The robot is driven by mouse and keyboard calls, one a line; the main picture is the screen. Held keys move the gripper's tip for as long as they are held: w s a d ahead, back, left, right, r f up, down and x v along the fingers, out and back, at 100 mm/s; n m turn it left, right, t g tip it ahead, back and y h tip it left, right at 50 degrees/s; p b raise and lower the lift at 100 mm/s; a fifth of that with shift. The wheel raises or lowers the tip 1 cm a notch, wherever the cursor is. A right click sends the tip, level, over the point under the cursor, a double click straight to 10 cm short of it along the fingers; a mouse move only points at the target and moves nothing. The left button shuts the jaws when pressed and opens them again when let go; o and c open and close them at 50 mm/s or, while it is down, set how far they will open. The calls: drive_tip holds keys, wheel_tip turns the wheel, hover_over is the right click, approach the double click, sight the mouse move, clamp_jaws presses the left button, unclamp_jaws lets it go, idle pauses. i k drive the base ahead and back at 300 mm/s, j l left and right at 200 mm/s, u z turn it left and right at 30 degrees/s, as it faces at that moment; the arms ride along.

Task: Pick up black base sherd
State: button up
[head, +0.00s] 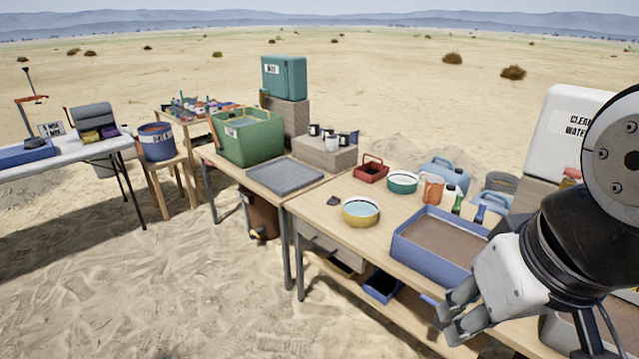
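A small dark piece (333,200), which looks like the black base sherd, lies on the wooden table (318,222) near its left edge. My gripper (455,318) is at the lower right, in front of the table's near edge and well away from the dark piece. Its fingers look apart, with nothing seen between them. My arm hides part of the table's right side.
A grey tray (284,192) and green crate (225,153) stand to the left. Bare wood surrounds the dark piece.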

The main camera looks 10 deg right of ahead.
sight(334, 201)
drive_tip(key=i+j+z, duration=0.25)
drive_tip(key=i+j, duration=0.45)
drive_tip(key=i, duration=0.35)
drive_tip(key=i+j+z, duration=0.25)
drive_tip(key=i+j, duration=0.65)
drive_tip(key=i, duration=0.15)
